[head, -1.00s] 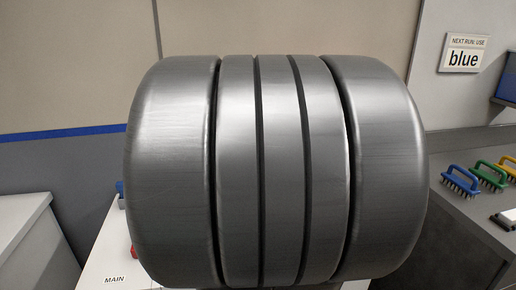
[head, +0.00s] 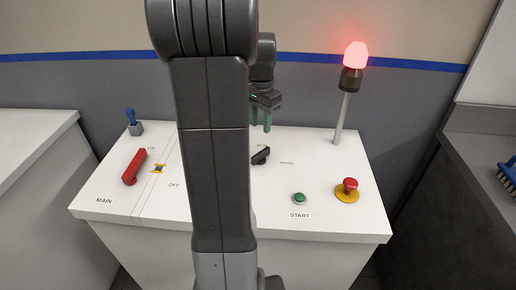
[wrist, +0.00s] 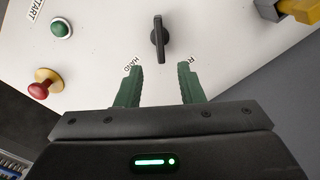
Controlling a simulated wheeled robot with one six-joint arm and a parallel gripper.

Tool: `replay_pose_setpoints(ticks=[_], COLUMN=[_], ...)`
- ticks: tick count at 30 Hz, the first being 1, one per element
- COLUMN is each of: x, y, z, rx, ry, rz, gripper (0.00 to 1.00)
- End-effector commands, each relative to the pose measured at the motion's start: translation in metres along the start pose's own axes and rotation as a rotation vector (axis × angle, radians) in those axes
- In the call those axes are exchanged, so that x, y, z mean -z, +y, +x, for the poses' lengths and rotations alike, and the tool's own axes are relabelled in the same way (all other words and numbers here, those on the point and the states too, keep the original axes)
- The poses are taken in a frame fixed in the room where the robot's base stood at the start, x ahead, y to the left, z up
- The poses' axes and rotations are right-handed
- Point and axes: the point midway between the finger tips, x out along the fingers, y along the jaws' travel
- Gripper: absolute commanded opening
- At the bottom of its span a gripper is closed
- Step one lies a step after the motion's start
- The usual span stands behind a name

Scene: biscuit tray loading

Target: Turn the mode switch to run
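The mode switch is a black turn knob (head: 260,155) on the white panel top, partly beside my arm in the head view. In the wrist view the knob (wrist: 158,40) stands upright in the picture, between a "HAND" label (wrist: 132,64) on the left and a partly hidden label starting with "R" (wrist: 191,62) on the right. Its handle points to neither label. My gripper (wrist: 160,78) is open and empty, its green fingers apart, with the knob beyond the fingertips and roughly centred between them. In the head view my gripper (head: 267,122) is above and behind the knob.
A green START button (head: 299,198) and a red stop button on yellow (head: 347,190) sit right of the knob. A lamp post (head: 342,115) glows red at the back right.

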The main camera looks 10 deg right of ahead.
Motion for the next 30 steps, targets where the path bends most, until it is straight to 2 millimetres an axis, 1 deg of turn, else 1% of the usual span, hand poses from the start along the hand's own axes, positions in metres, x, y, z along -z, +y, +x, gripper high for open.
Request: replay_pose_setpoints(ticks=[1, 3, 9, 12, 15, 21, 28, 29, 30], x=[-0.001, -0.001, -0.001, -0.001, 0.0, 0.0, 0.0, 0.0, 0.0], y=[0.0, 0.001, 0.0, 0.001, 0.0, 0.0, 0.0, 0.0, 0.0], z=[0.012, 0.028, 0.07, 0.086, 0.098, 0.108, 0.109, 0.109, 0.109], rx=[-0.004, -0.004, -0.003, -0.003, -0.002, 0.0, 0.001, 0.0, 0.0], ry=[-0.003, -0.004, -0.003, -0.003, -0.001, 0.0, 0.001, 0.001, 0.001], rz=[-0.001, -0.001, -0.002, -0.002, -0.002, -0.003, -0.003, -0.003, -0.003], gripper=[0.35, 0.35, 0.35, 0.35, 0.35, 0.35, 0.35, 0.33, 0.25])
